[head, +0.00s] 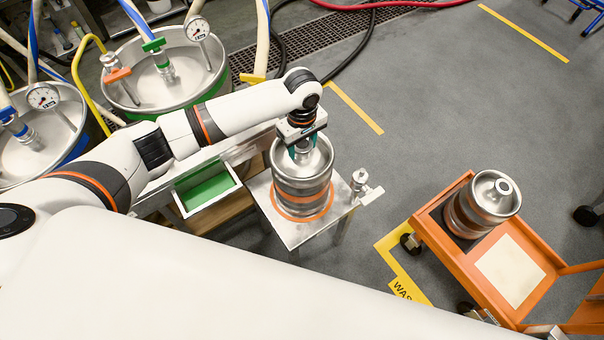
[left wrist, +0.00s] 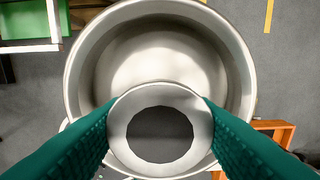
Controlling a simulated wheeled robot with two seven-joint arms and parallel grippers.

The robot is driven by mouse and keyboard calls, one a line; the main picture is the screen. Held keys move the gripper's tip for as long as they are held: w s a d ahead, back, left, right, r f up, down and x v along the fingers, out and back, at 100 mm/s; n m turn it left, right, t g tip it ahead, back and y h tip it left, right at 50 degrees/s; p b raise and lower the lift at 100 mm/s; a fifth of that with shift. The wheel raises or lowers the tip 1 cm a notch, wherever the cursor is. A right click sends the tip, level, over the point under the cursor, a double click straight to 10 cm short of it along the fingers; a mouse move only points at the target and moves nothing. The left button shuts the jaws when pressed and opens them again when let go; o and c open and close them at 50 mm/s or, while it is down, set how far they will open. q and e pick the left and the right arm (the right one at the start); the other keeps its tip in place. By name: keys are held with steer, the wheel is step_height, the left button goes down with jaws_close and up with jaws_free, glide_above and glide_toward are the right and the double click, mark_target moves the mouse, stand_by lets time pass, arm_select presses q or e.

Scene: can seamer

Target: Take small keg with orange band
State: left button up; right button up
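The small keg with the orange band (head: 301,180) stands upright on a small metal stand (head: 342,206) in the head view. It is a silver keg with its orange band low on the body. My left gripper (head: 302,150) is over the keg's top, pointing down. In the left wrist view its two teal fingers (left wrist: 158,130) press against both sides of the keg's round neck (left wrist: 120,130). The keg's rim (left wrist: 245,80) surrounds the neck below. My right gripper is not in view.
A metal fitting (head: 359,180) sits at the stand's right corner. An orange cart (head: 548,262) at right carries another silver keg (head: 484,204) beside a pale pad. Large kegs with hoses and gauges (head: 165,75) stand at left. A green-bottomed tray (head: 207,188) is beside the stand.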

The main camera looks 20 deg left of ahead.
arm_select(q)
jaws_close()
steer(key=shift+w+r, duration=0.1)
steer(key=shift+r, duration=0.15)
